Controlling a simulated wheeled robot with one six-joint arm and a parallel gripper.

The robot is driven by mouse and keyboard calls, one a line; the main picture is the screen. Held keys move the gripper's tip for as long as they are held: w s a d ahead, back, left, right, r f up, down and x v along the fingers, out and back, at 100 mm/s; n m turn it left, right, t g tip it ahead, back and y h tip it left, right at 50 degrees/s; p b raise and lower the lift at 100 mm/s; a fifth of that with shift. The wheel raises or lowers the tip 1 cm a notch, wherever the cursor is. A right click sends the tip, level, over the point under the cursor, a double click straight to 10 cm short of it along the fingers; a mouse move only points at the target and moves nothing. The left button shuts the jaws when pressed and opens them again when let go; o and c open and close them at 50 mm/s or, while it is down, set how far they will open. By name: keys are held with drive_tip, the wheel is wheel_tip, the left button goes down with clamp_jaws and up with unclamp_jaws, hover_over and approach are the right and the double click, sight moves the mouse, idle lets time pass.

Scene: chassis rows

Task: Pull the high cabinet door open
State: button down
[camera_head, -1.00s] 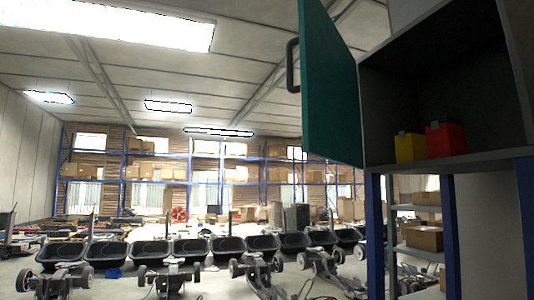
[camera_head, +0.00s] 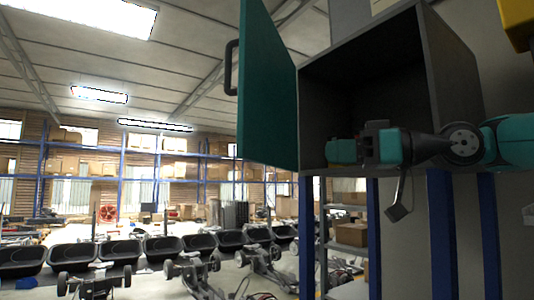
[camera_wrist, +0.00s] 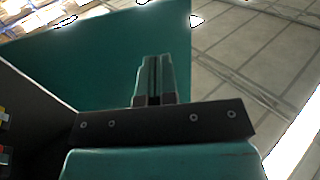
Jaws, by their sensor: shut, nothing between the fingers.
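The teal cabinet door (camera_head: 267,85) stands swung open at the left of the high dark cabinet (camera_head: 452,80). Its dark handle (camera_head: 231,68) is on the outer face, near the free edge. My gripper (camera_head: 332,151) points left across the lower part of the cabinet opening, toward the door's inner side. Its two teal fingers are closed together and empty. In the wrist view, my fingers (camera_wrist: 153,62) show in front of the door's inner face (camera_wrist: 100,55); I cannot tell whether they touch it. The handle is hidden there.
Small yellow (camera_wrist: 3,115) and red (camera_wrist: 4,158) boxes show at the wrist view's left edge, inside the cabinet. Blue posts (camera_head: 440,235) stand under the cabinet, with a shelf rack holding boxes (camera_head: 350,234). Black wheelbarrow-like trays (camera_head: 160,248) line the floor at left.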

sight(255, 157)
drive_tip(key=p+x, duration=0.3)
drive_tip(key=x, duration=0.2)
drive_tip(key=p+x, duration=0.2)
drive_tip(key=x, duration=0.4)
drive_tip(key=shift+a+r+p, duration=0.2)
drive_tip(key=shift+a+p, duration=0.05)
drive_tip(key=shift+p, duration=0.15)
drive_tip(key=shift+w+a+f+p, duration=0.2)
drive_tip(key=shift+w+a+p, duration=0.15)
drive_tip(key=shift+a, duration=0.3)
drive_tip(key=shift+a, duration=0.1)
